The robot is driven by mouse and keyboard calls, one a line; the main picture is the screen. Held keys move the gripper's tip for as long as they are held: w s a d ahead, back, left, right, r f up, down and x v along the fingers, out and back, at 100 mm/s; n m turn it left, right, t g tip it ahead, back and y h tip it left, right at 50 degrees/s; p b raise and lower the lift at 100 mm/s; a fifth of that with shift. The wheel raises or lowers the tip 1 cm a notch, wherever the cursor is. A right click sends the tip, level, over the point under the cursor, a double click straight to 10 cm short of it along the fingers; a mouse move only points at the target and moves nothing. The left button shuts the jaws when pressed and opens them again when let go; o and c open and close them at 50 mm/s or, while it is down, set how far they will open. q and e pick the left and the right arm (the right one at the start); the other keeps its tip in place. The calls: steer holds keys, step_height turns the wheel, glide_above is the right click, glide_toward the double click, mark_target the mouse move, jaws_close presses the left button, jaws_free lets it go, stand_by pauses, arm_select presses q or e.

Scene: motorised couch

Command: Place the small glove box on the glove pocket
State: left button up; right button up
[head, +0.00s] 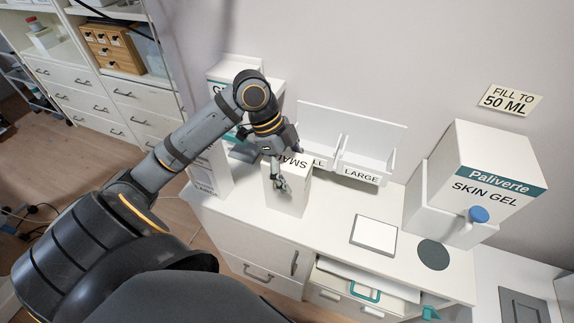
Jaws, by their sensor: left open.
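The small glove box (289,198), a white carton with "SMA" showing on its top, stands upright on the white counter. The glove pocket (356,143) is a white rack against the wall behind it. Its right pocket reads "LARGE"; its left label is partly covered and shows only "LL". My left gripper (281,172) is open at the top of the small box, with a finger in front of its upper left part. I cannot tell whether it touches the box. My left arm and gripper hide part of the box. My right gripper is not in view.
A white carton (217,78) with "G" showing stands behind my left arm. A skin gel dispenser (488,172) with a blue knob stands at the right. A white square pad (373,236) and a grey disc (433,254) lie on the counter (330,214). A drawer (362,283) below is partly open.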

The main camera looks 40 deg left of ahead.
arm_select(q)
steer(key=shift+w+d+f, duration=0.1)
steer(key=shift+f, duration=0.25)
steer(key=shift+f, duration=0.2)
stand_by(0.4)
jaws_close()
stand_by(0.5)
